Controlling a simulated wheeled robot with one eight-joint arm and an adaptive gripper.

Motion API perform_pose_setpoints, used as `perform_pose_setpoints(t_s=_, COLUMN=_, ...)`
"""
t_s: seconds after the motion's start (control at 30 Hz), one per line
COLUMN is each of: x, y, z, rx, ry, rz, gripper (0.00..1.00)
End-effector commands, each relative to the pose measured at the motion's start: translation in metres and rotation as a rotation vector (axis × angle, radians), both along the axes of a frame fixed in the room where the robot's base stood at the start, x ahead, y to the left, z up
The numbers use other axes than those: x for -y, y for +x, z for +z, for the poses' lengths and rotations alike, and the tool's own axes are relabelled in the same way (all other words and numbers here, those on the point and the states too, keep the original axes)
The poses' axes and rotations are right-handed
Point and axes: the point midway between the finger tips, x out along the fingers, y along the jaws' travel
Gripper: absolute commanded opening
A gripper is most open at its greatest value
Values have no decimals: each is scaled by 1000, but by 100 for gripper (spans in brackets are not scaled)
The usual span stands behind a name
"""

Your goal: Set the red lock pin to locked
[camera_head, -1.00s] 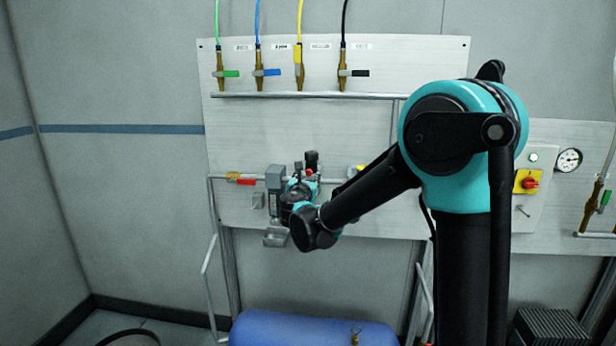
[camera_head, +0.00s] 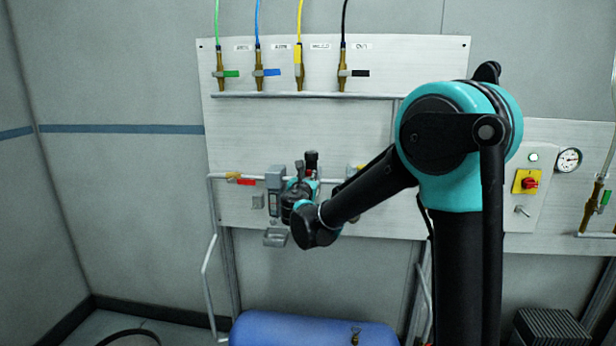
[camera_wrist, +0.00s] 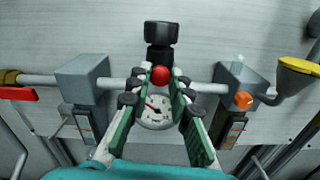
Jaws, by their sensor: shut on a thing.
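The red lock pin (camera_wrist: 160,75) shows in the wrist view as a round red head. It sits just below the black knob (camera_wrist: 160,33) of a unit on the pipe and above a white dial gauge (camera_wrist: 155,112). My gripper (camera_wrist: 160,84) has its green-padded fingers on either side of the red head and is shut on it. The pin's shaft is hidden, so its set position cannot be told.
Grey boxes (camera_wrist: 83,78) flank the unit on the horizontal pipe, close to my fingers. A red-handled valve (camera_head: 241,181) is at the left. A blue tank (camera_head: 310,329) lies below.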

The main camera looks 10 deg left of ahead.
Motion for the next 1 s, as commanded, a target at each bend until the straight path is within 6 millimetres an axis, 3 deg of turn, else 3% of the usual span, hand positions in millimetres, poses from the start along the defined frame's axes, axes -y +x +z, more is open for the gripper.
perform_pose_setpoints(t_s=0.3, x=1, y=21, z=0, rx=0, ry=0, rz=-1, gripper=0)
perform_pose_setpoints(t_s=0.53, x=1, y=21, z=0, rx=0, ry=0, rz=0, gripper=0)
perform_pose_setpoints(t_s=0.57, x=1, y=21, z=0, rx=0, ry=-1, rz=0, gripper=23)
perform_pose_setpoints(t_s=0.7, x=1, y=21, z=0, rx=0, ry=0, rz=0, gripper=40)
perform_pose_setpoints(t_s=1.0, x=1, y=19, z=0, rx=0, ry=0, rz=0, gripper=41)
